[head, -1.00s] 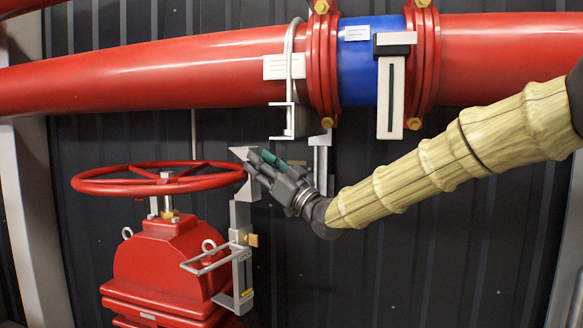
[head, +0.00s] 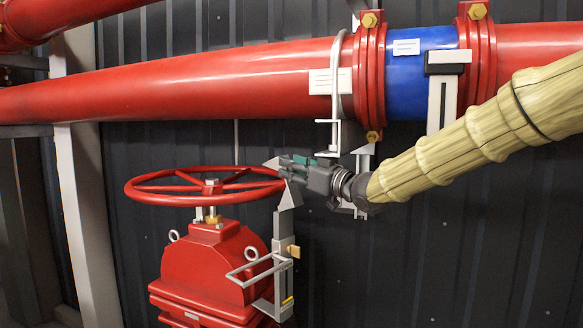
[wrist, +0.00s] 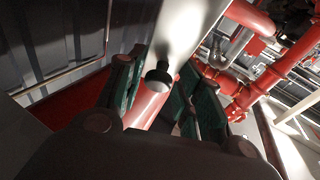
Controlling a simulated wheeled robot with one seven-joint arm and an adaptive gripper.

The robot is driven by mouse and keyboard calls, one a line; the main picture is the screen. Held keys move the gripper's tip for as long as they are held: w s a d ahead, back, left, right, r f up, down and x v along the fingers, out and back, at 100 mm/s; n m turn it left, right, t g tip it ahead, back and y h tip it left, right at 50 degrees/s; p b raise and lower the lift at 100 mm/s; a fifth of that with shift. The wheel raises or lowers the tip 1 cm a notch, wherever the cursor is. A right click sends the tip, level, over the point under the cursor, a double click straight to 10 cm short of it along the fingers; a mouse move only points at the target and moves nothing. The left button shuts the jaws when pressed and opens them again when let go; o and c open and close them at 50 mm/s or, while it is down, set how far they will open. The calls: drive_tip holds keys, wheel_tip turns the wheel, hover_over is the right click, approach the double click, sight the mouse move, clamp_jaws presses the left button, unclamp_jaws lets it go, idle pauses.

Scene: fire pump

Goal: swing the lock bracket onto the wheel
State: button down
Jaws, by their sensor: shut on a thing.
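The red handwheel (head: 150,198) sits level on top of the red valve (head: 214,258) in the head view. The grey lock bracket (head: 283,233) stands upright at the wheel's right side, its upper end by the rim. My gripper (head: 282,167) comes in from the right and is shut on the bracket's upper end, close to the rim. In the wrist view a pale grey bar of the bracket (wrist: 188,30), with a dark round knob (wrist: 158,77), lies between my green-padded fingers. I cannot tell whether the bracket touches the rim.
A large red pipe (head: 200,80) with a blue section (head: 420,85) runs above the wheel. A pale pipe support (head: 334,100) hangs close above my gripper. A pale post (head: 85,200) stands at left. The dark wall (head: 450,250) at lower right is clear.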

drive_tip(key=shift+d, duration=0.1)
drive_tip(key=c, duration=1.2)
unclamp_jaws()
drive_tip(key=shift+w, duration=0.1)
drive_tip(key=v, duration=1.2)
drive_tip(key=shift+d, duration=0.2)
drive_tip(key=shift+f, duration=0.1)
